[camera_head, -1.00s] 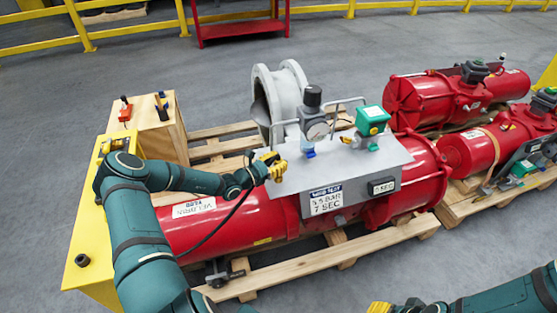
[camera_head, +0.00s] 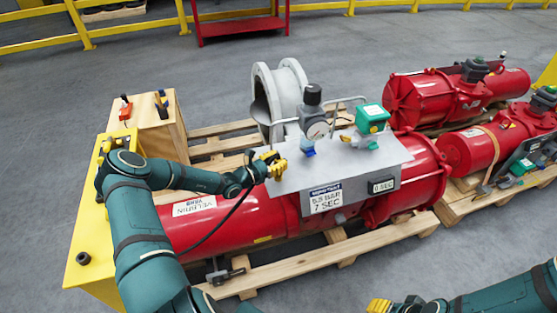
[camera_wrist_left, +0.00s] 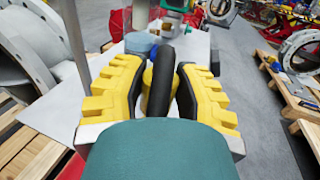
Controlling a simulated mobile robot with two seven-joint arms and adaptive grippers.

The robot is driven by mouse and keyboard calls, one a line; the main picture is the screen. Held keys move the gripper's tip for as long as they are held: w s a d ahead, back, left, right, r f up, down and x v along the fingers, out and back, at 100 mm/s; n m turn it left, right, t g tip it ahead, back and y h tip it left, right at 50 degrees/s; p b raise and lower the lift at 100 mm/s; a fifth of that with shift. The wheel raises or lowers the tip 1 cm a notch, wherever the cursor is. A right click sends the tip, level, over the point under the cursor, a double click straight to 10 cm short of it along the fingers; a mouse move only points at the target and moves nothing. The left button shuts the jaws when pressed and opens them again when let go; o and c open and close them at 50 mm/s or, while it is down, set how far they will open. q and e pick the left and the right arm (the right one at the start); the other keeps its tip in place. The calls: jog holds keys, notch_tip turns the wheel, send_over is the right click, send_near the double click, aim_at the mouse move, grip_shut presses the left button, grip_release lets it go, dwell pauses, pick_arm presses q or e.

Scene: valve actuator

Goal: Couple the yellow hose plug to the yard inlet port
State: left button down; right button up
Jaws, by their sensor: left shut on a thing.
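My left gripper (camera_head: 273,166) is at the left edge of the grey panel (camera_head: 288,186) on the red actuator. In the left wrist view its yellow fingers (camera_wrist_left: 160,88) are shut on the yellow hose plug (camera_wrist_left: 148,76), mostly hidden between the pads. The black hose (camera_wrist_left: 163,72) rises between the fingers; it also hangs from the gripper in the head view (camera_head: 222,222). A blue fitting (camera_head: 308,150), which may be the inlet port, sits below the regulator, right of the gripper. I cannot tell whether plug and port touch. My right gripper (camera_head: 379,306) is partly cut off at the bottom edge.
A grey regulator (camera_head: 312,96) with a gauge (camera_head: 318,130) and a green-topped valve (camera_head: 372,117) stand on the panel. A metal flanged pipe (camera_head: 284,92) is behind. A yellow stand (camera_head: 88,240) and wooden box (camera_head: 160,135) are left. More red actuators (camera_head: 430,100) lie right.

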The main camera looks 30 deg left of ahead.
pick_arm(q)
jog(key=shift+p, duration=0.5)
dwell(0.9)
jog(key=shift+f+b, duration=0.9)
jog(key=shift+f, duration=0.75)
jog(key=c, duration=0.6)
grip_release()
jog(key=v, duration=1.2)
